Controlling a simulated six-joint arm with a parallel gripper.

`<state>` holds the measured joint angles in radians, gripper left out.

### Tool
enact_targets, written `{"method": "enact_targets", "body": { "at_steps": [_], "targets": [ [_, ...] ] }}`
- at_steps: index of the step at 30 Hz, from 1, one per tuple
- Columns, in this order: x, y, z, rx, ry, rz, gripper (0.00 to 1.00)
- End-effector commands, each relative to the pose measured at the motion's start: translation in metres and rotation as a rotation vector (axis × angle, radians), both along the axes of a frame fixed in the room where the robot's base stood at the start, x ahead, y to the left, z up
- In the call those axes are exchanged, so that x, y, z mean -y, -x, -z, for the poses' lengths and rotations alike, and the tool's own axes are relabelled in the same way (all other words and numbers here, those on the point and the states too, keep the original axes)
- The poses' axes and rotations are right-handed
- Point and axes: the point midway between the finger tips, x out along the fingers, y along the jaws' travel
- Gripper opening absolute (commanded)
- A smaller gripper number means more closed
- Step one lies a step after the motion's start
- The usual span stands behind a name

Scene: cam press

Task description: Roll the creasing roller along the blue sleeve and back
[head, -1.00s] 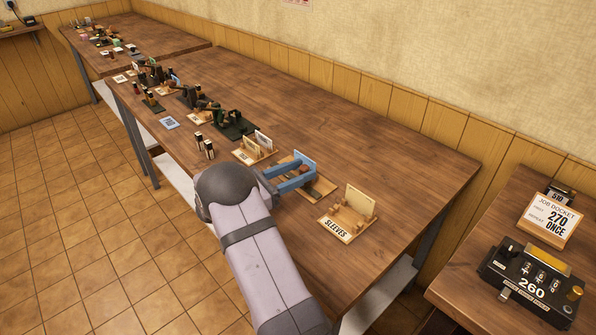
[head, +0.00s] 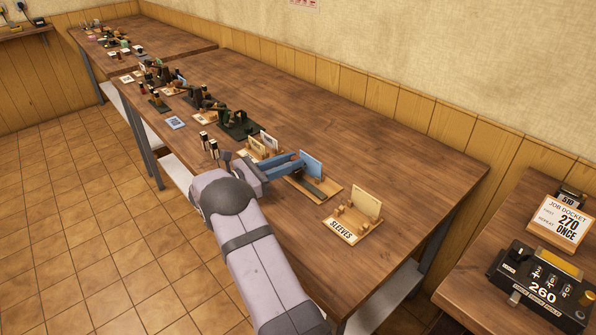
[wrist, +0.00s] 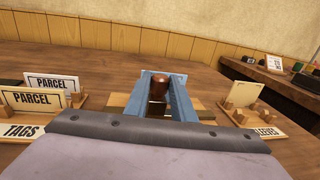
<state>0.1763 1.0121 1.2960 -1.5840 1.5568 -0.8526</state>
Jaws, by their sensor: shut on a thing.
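A light-blue upright panel, which looks like the blue sleeve (head: 312,164), stands at the back of a low wooden board (head: 330,194) on the table. My gripper (head: 299,162) reaches in from the left, its blue fingers over the far-left part of this board. In the wrist view, my gripper (wrist: 161,84) is shut on the creasing roller (wrist: 158,82), whose brown rounded knob shows between the fingers. The fingers hide the roller's lower part, so I cannot tell whether it touches the sleeve.
A SLEEVES holder (head: 341,231) with a cream panel stands to the right. A TAGS holder (wrist: 22,131) with PARCEL cards stands to the left. Small stamps and dark presses (head: 238,124) line the table farther left. The table behind is clear. A job docket (head: 559,222) stands at right.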

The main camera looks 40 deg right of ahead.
Motion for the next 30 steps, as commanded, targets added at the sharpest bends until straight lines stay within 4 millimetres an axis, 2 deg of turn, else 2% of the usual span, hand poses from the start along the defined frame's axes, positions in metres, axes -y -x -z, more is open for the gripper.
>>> {"method": "enact_targets", "body": {
  "at_steps": [6, 18, 30],
  "targets": [
    [0.0, -0.027, 0.003, -0.001, 0.001, -0.002, 0.0],
    [0.0, -0.061, 0.003, -0.002, 0.001, -0.002, 0.0],
    [-0.001, -0.073, 0.0, -0.004, -0.001, -0.005, 0.0]
  ]
}}
